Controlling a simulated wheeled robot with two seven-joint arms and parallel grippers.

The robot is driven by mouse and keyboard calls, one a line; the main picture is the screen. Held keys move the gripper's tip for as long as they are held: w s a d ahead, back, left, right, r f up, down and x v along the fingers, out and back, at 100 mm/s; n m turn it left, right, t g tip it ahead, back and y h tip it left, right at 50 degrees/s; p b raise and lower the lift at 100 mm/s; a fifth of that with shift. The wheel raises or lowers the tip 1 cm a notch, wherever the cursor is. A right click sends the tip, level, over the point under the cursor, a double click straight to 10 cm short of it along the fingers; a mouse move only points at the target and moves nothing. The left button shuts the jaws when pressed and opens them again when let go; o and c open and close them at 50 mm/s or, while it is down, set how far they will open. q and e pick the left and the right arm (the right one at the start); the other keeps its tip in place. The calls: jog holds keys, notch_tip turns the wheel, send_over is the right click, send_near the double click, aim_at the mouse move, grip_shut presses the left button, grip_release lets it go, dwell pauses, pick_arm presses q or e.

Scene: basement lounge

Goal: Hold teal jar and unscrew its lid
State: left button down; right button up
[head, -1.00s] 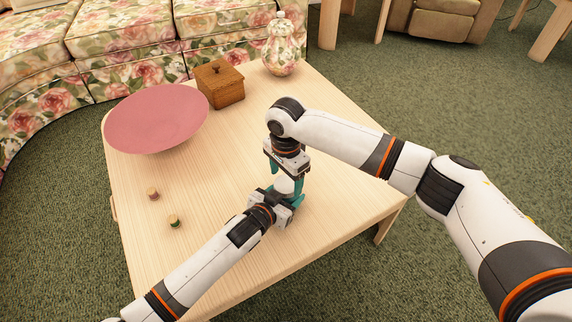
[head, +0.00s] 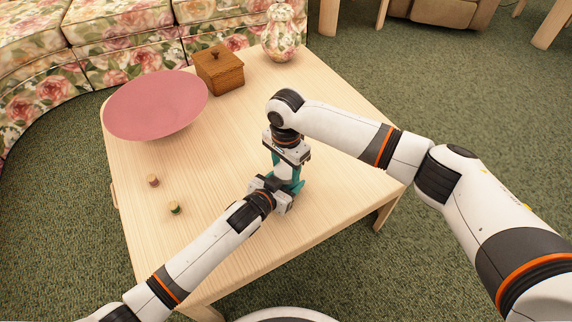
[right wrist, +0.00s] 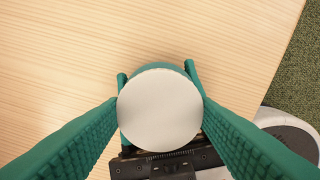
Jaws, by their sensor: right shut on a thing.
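The teal jar (right wrist: 157,67) stands upright on the wooden table, mostly hidden by my grippers in the head view. Its round white lid (right wrist: 160,108) is seen from straight above in the right wrist view and shows as a pale patch in the head view (head: 284,173). My right gripper (head: 285,168) points down from above, its teal fingers shut on the lid's two sides. My left gripper (head: 287,186) reaches in low from the front left, with its fingers on either side of the jar body and apparently shut on it. The lid sits over the jar; whether it has turned cannot be told.
A wide pink bowl (head: 155,103), a brown lidded wooden box (head: 219,72) and a floral jar (head: 279,40) stand at the table's back. Two small round pieces (head: 153,181) (head: 175,208) lie at the left. The table (head: 235,150) is bare around the jar.

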jog(key=n, duration=0.5)
jog(key=shift+n, duration=0.3)
jog(key=n, duration=0.6)
jog(key=shift+n, duration=0.3)
